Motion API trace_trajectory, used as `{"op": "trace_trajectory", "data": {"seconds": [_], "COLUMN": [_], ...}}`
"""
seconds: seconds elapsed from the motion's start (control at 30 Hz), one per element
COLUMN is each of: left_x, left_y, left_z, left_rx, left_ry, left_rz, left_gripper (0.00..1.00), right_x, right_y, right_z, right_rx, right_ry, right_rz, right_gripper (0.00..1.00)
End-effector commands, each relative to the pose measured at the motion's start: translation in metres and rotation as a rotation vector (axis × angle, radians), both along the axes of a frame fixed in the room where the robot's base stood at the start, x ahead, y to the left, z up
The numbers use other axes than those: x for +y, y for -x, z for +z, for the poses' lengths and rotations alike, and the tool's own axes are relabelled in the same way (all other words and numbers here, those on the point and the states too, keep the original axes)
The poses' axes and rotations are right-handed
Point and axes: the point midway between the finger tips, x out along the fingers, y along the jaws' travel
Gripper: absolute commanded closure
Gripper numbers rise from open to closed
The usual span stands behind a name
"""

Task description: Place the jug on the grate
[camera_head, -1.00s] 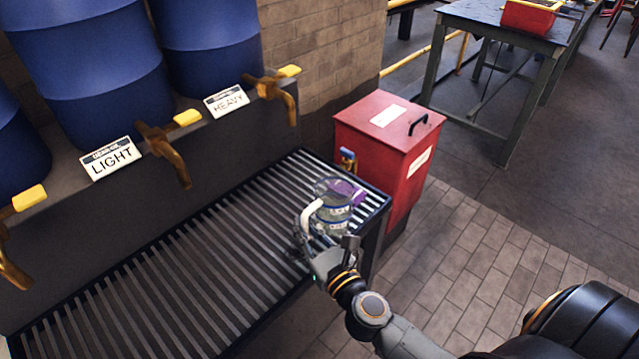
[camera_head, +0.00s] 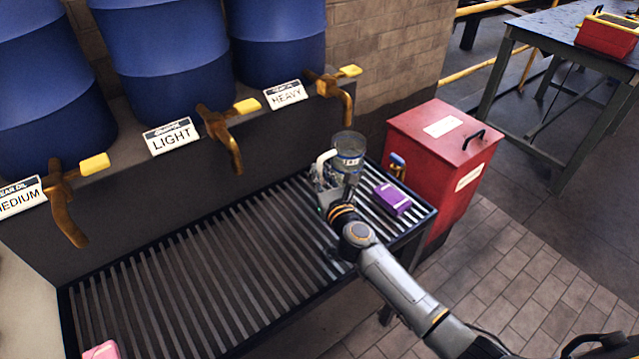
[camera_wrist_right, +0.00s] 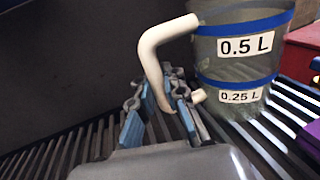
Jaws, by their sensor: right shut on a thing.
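The jug (camera_head: 347,158) is clear, with blue bands and a white handle, and looks upright over the right end of the slatted grate (camera_head: 215,270), near the heavy tap. In the right wrist view the jug (camera_wrist_right: 238,62) shows 0.5 L and 0.25 L labels. My right gripper (camera_head: 328,195) is shut on the handle; in the wrist view its fingers (camera_wrist_right: 162,108) lie either side of the handle's lower part. The jug's base is close to the slats; I cannot tell if it touches. My left gripper is not in view.
A purple box (camera_head: 392,199) lies on the grate right of the jug. A pink thing (camera_head: 101,350) is at the near left. Brass taps, the heavy one (camera_head: 338,88) among them, overhang the grate's back. A red bin (camera_head: 440,165) stands right. The middle of the grate is clear.

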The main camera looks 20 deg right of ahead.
Motion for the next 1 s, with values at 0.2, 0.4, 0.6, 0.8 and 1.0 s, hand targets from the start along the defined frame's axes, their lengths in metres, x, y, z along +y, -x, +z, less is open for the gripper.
{"op": "trace_trajectory", "data": {"seconds": [0.2,0.4,0.6,0.8,1.0], "left_x": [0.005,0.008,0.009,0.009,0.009], "left_y": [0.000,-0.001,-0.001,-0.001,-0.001], "left_z": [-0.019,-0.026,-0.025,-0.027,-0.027], "left_rx": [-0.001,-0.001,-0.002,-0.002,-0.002], "left_ry": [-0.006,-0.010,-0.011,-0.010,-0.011], "left_rz": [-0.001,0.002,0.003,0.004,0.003], "left_gripper": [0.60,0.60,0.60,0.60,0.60], "right_x": [0.000,0.000,0.000,0.000,0.000], "right_y": [-0.001,-0.001,0.000,0.000,0.000], "right_z": [-0.026,-0.035,-0.035,-0.039,-0.039], "right_rx": [0.001,-0.002,-0.001,0.001,0.001], "right_ry": [0.001,-0.001,0.000,0.000,0.000], "right_rz": [-0.001,0.001,0.000,0.000,0.000], "right_gripper": [1.00,1.00,1.00,0.74,0.65]}}
